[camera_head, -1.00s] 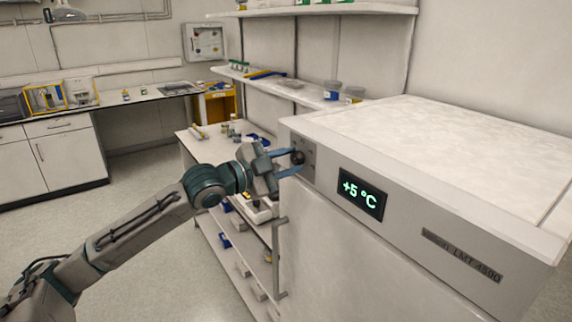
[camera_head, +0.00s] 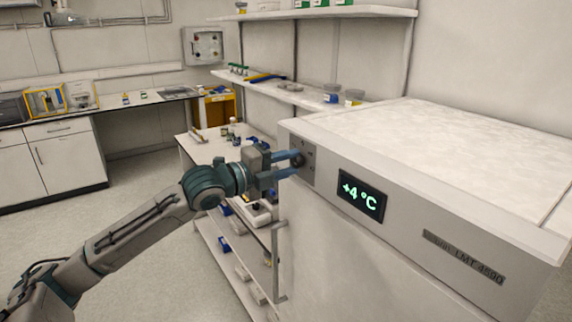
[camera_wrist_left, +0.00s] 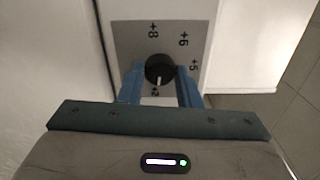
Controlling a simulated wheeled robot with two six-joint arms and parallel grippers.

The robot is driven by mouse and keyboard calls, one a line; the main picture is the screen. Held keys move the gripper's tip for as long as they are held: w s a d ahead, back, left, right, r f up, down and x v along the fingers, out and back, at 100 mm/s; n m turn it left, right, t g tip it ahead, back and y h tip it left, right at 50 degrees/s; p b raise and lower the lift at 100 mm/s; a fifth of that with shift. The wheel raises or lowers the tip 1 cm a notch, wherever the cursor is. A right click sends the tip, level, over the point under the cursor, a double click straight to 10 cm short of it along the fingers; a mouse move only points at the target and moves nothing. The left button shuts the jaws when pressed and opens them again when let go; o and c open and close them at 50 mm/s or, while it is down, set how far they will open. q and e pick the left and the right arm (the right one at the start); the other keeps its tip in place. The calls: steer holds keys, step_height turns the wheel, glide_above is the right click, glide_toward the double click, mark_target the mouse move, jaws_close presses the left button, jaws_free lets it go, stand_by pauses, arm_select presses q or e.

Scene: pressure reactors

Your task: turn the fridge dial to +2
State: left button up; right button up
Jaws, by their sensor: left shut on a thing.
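The fridge (camera_head: 330,245) stands at the right, and its display (camera_head: 361,195) reads +4 °C. The dark round dial (camera_head: 297,159) sits on a grey panel at the left end of the fridge's top front strip. My left gripper (camera_head: 290,164) is at the dial with its blue fingers on either side of it. In the left wrist view, the dial (camera_wrist_left: 160,70) is between the two fingers, and its white pointer line points down toward the gripper. My right gripper is not in view.
The fridge's vertical door handle (camera_head: 279,260) is below the dial. A shelf unit (camera_head: 215,250) with small items stands left of the fridge. Wall shelves (camera_head: 290,92) hang behind. Open floor (camera_head: 130,215) lies to the left.

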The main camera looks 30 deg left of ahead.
arm_select(q)
steer(key=shift+r+m, duration=0.2)
steer(key=shift+m, duration=0.2)
steer(key=o, duration=0.7)
steer(key=shift+w, duration=0.1)
steer(key=shift+c, duration=0.2)
steer(key=o, duration=0.3)
steer(key=shift+w+f, duration=0.15)
